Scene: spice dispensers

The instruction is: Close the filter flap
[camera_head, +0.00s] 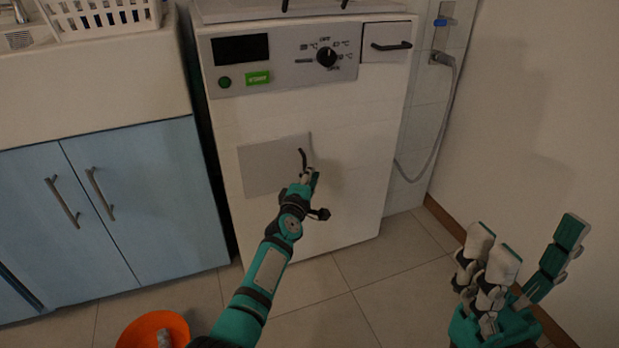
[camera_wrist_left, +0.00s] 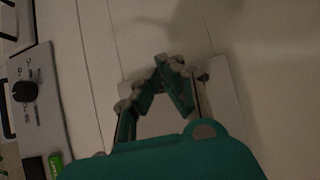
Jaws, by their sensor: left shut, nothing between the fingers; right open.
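The filter flap (camera_head: 265,168) is a light grey square panel low on the front of the white washing machine (camera_head: 340,205). A dark curved handle (camera_head: 303,159) is near its right edge. My left gripper (camera_head: 309,176) is shut and empty, with its tips at the flap's right side just below the handle. I cannot tell whether they touch, or whether the flap is flush or slightly ajar. In the left wrist view the shut fingers (camera_wrist_left: 168,66) are in front of the pale flap (camera_wrist_left: 225,95), hiding part of it. My right gripper (camera_head: 528,240) is open and empty at lower right, away from the machine.
The control panel has a dark knob (camera_head: 326,57) and a drawer with a dark handle (camera_head: 391,46). Blue cabinets (camera_head: 140,200) stand on the left. An orange bucket (camera_head: 140,331) is on the floor at lower left. A shower hose (camera_head: 447,120) hangs at right.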

